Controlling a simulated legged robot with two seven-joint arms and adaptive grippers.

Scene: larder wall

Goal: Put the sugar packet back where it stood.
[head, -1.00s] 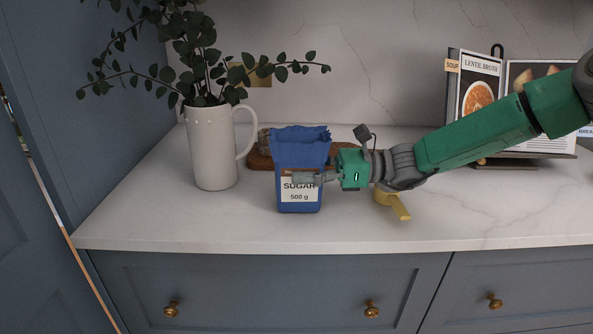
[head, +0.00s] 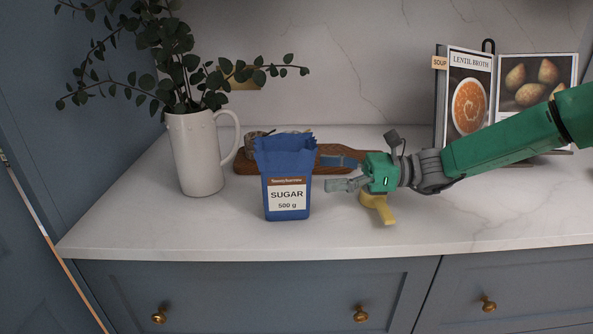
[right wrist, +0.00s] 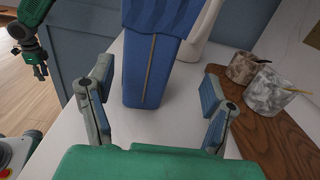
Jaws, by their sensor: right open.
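The blue sugar packet (head: 287,200) stands upright on the white counter, its label facing me, to the right of the white jug. It also shows in the right wrist view (right wrist: 150,60), just beyond my fingers. My right gripper (head: 343,173) is open and empty, to the right of the packet and apart from it. Its two spread fingers show in the right wrist view (right wrist: 155,105) with bare counter between them. My left gripper (right wrist: 37,65) shows small at the upper left of the right wrist view, away from the packet; its jaws are too small to judge.
A white jug (head: 197,160) with leafy stems stands left of the packet. A wooden board (head: 245,166) with small stone-like pots (right wrist: 275,95) lies behind. A yellow object (head: 380,208) lies below my right gripper. An open cookbook (head: 468,95) stands at the back right. The front counter is clear.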

